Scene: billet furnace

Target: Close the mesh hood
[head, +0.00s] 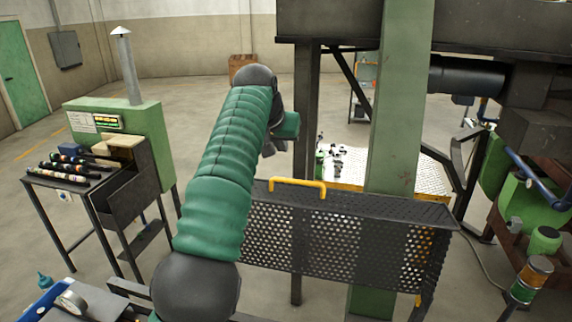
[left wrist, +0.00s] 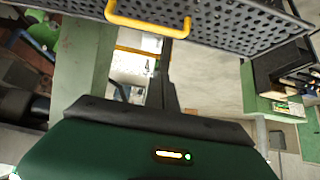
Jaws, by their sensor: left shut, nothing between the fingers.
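The mesh hood (head: 330,240) is a black perforated panel with a flat top edge, in front of the green post. A yellow handle (head: 297,183) stands on its top edge. My left gripper (head: 268,148) is shut and empty, above and behind the handle as seen in the head view, and apart from it. My forearm covers the hood's left end. In the left wrist view the mesh hood (left wrist: 230,25) crosses the top, with the yellow handle (left wrist: 145,27) hanging from its edge. My right gripper is not in view.
The green post (head: 400,100) rises just behind the hood. A green furnace cabinet (head: 150,130) and a rack of dark rods (head: 75,165) stand at the left. A signal lamp (head: 530,278) is at the lower right. Open floor lies between cabinet and hood.

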